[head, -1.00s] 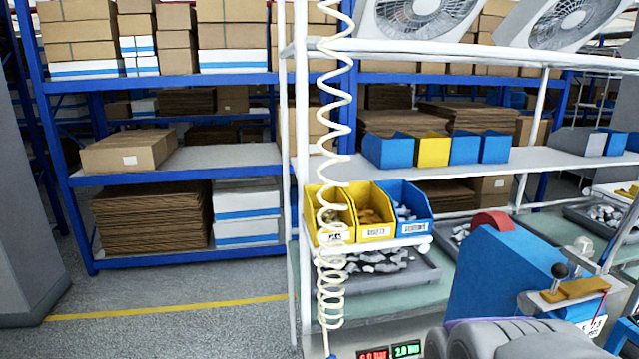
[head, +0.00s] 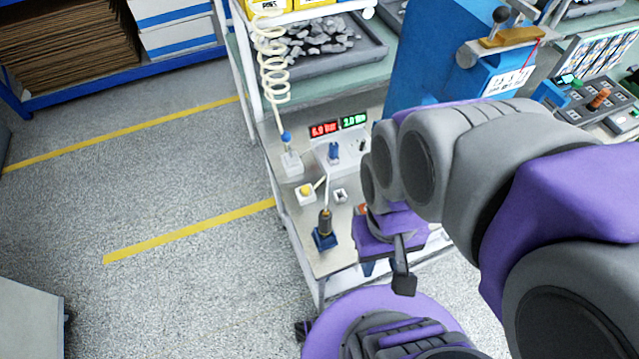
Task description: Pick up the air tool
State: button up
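A slim dark tool with a brass-coloured band, which looks like the air tool (head: 325,222), stands upright in a blue holder (head: 325,240) near the front left corner of the bench. A thin pale line rises from its top. My gripper (head: 401,272) is to the right of the tool and apart from it, near the bench's front edge. One dark finger shows below its purple body; the rest is hidden by my own arm, so its opening cannot be judged. Nothing is seen held in it.
A cream coiled hose (head: 272,65) hangs to a blue-topped fitting (head: 288,155) behind the tool. A yellow button box (head: 306,193) and a unit with red and green displays (head: 338,126) stand nearby. A blue machine (head: 425,60) stands behind my arm.

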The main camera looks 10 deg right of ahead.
aim_at(325, 218)
jog(key=k+l, duration=0.15)
jog(key=k+l+z, duration=0.15)
jog(key=l, duration=0.2)
jog(key=u, duration=0.9)
jog(key=k+l+u, duration=0.2)
jog(key=u, duration=0.2)
jog(key=k+l+u, duration=0.15)
jog(key=u, duration=0.2)
jog(key=k, duration=0.1)
